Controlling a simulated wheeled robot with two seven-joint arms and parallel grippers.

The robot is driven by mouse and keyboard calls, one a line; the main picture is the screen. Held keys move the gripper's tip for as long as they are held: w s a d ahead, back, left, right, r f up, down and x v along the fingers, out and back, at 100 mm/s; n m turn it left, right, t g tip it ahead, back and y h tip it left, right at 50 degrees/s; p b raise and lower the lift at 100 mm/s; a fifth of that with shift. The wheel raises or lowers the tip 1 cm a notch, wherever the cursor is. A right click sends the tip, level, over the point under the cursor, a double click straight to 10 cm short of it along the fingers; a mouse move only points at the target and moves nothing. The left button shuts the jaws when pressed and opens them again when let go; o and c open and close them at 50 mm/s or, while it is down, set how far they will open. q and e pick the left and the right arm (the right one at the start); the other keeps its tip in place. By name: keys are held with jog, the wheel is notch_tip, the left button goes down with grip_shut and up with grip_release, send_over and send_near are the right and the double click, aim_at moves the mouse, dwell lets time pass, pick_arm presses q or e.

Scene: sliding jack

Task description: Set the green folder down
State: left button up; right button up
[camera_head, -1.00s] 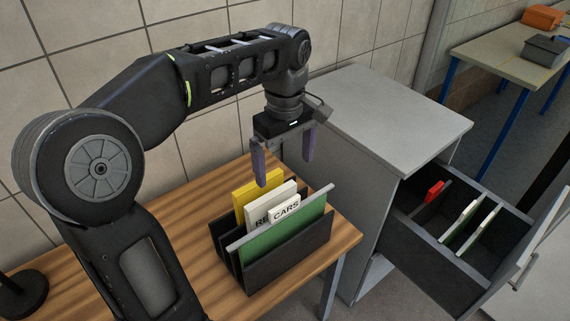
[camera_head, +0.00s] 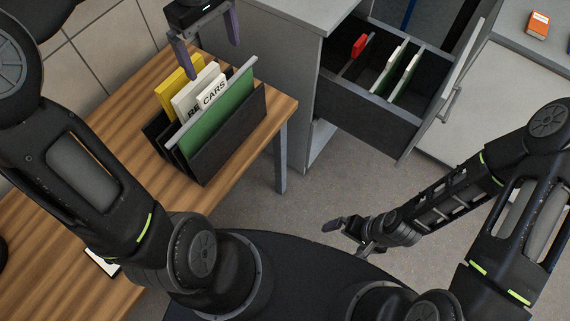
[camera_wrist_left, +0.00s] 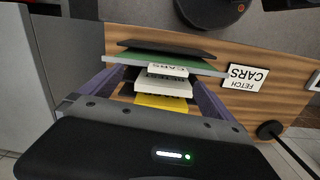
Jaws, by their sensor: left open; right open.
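The green folder (camera_head: 222,112), with a white CARS tab, stands in the front slot of a black file rack (camera_head: 236,138) on the wooden table. A white folder (camera_head: 196,88) and a yellow folder (camera_head: 172,85) stand behind it. My left gripper (camera_head: 210,52) is open and empty above the rack, its purple fingers apart. My right gripper (camera_head: 352,238) is open and empty, low over the floor away from the table.
A grey cabinet (camera_head: 285,75) stands right of the table (camera_head: 110,95), with an open drawer (camera_head: 365,118) holding a red-tabbed divider (camera_head: 359,46) and white-tabbed folders. A card reading FETCH CARS (camera_wrist_left: 245,77) lies on the table. An orange box (camera_head: 538,24) sits at the far right.

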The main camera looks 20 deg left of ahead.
pick_arm(q)
jog(key=d+f+m+h, duration=0.1)
jog(key=d+f+m, duration=0.1)
jog(key=d+f, duration=0.45)
jog(key=d+f+m+h, duration=0.1)
jog(key=d+f+m, duration=0.15)
jog(key=f, duration=0.75)
jog(key=d+f+m+h, duration=0.1)
jog(key=d+f+m, duration=0.1)
jog(key=d+f, duration=0.45)
jog(key=s+d+f+m, duration=0.2)
jog(key=s+d+f, duration=0.1)
jog(key=s+f, duration=0.5)
jog(key=s+d+f+m, duration=0.3)
jog(key=s+d+f, duration=0.1)
jog(key=s+f, duration=0.4)
jog(key=shift+s+f+h, duration=0.3)
jog(key=shift+s+f, duration=0.1)
jog(key=shift+f, duration=0.5)
jog(key=shift+d, duration=0.1)
